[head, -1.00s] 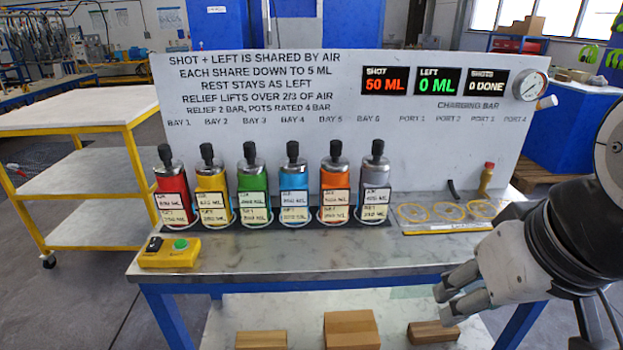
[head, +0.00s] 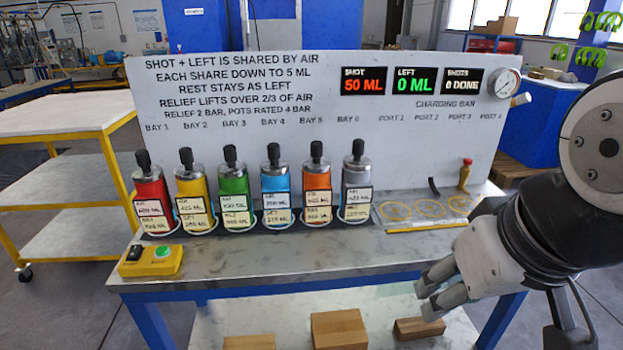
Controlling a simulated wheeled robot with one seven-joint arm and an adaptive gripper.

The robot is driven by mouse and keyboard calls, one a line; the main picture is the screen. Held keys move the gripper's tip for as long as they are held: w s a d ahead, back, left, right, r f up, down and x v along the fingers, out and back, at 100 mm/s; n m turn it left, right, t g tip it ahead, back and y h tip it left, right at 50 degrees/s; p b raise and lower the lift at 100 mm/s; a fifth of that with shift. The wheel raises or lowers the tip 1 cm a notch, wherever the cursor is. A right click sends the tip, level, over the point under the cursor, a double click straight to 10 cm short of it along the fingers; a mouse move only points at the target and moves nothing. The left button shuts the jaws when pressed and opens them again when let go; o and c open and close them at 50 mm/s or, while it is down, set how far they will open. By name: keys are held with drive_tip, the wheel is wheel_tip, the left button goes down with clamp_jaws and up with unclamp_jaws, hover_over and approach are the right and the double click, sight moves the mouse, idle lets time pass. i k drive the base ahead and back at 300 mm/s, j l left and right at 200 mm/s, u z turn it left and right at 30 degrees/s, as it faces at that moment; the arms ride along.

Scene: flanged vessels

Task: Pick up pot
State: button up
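Several pots stand in a row on the bench, one under each bay label: red (head: 150,190), yellow (head: 192,187), green (head: 233,185), blue (head: 274,182), orange (head: 315,180) and grey (head: 356,178). Each is upright with a metal top, a black knob and two pale labels on its front; the small print is hard to read. My gripper (head: 434,296) is at the lower right, in front of the bench's front edge and well apart from the pots. Its fingers look parted, with nothing visible between them.
A sign panel (head: 250,90) rises behind the pots, with a gauge (head: 504,83) at its right. A yellow button box (head: 151,261) is front left. Wooden blocks (head: 339,328) lie below. The bench front (head: 290,262) is clear.

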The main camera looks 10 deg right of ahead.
sight(235, 196)
drive_tip(key=i+j, duration=0.35)
drive_tip(key=i, duration=0.15)
drive_tip(key=i+j, duration=0.35)
drive_tip(key=i, duration=0.15)
drive_tip(key=i+j, duration=0.35)
drive_tip(key=i, duration=0.15)
